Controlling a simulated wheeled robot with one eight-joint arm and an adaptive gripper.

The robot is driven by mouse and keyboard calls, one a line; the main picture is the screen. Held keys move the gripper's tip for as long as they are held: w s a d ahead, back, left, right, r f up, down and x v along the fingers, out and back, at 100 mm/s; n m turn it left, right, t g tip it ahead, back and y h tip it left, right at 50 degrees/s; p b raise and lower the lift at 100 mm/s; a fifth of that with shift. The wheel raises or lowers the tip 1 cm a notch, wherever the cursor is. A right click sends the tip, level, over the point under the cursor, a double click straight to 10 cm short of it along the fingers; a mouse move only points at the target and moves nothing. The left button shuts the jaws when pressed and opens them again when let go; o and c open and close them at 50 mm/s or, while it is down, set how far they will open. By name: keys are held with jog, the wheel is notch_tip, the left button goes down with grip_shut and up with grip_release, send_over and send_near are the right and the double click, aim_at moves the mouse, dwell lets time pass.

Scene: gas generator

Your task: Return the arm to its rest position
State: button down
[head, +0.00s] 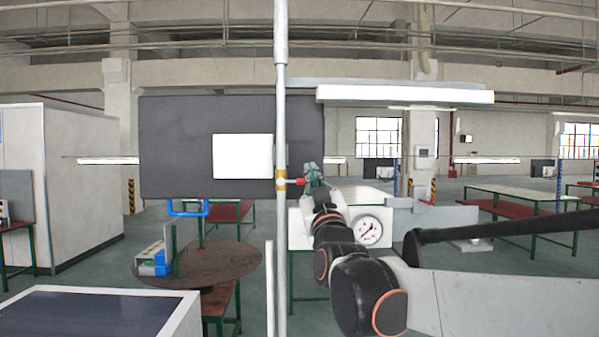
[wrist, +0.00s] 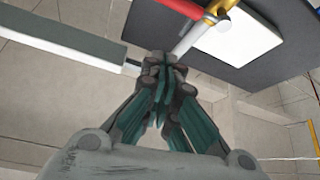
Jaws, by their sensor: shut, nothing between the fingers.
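My arm (head: 345,262) reaches forward and up from the lower right in the head view. My gripper (head: 312,172) is at its far end, close to a vertical pipe. In the wrist view its teal fingers (wrist: 164,70) meet at the tips, shut with nothing between them. A red valve handle (head: 296,181) on a yellow fitting (head: 281,181) sits just left of the gripper; the red handle also shows at the top of the wrist view (wrist: 182,8). I cannot tell whether the fingertips touch it.
The grey pipe (head: 280,90) runs vertically before a dark panel (head: 180,135) with a white sheet. A pressure gauge (head: 367,230) is beside my arm. A black bar (head: 490,228) crosses at right. A round brown table (head: 205,270) stands at lower left.

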jog(key=s+d+f+m+g+h+b, duration=0.1)
jog(key=s+d+f+g+b, duration=0.3)
jog(key=f, duration=1.8)
jog(key=s+d+f+m+g+b, duration=0.1)
jog(key=s+d+f+g+b, duration=0.2)
jog(key=s+f+g+b, duration=0.4)
jog(key=s+d+f+m+g+h+b, duration=0.1)
jog(key=s+d+f+g+b, duration=0.3)
jog(key=s+f+b, duration=1.3)
jog(key=s+f+g, duration=0.1)
jog(key=s+f, duration=0.2)
jog(key=f, duration=0.8)
jog(key=s+f+m, duration=0.1)
jog(key=s+f, duration=0.2)
jog(key=f, duration=0.8)
jog(key=shift+s+d+f+g+h, duration=0.2)
jog(key=shift+d+g+h, duration=0.1)
jog(key=shift+d+g, duration=0.1)
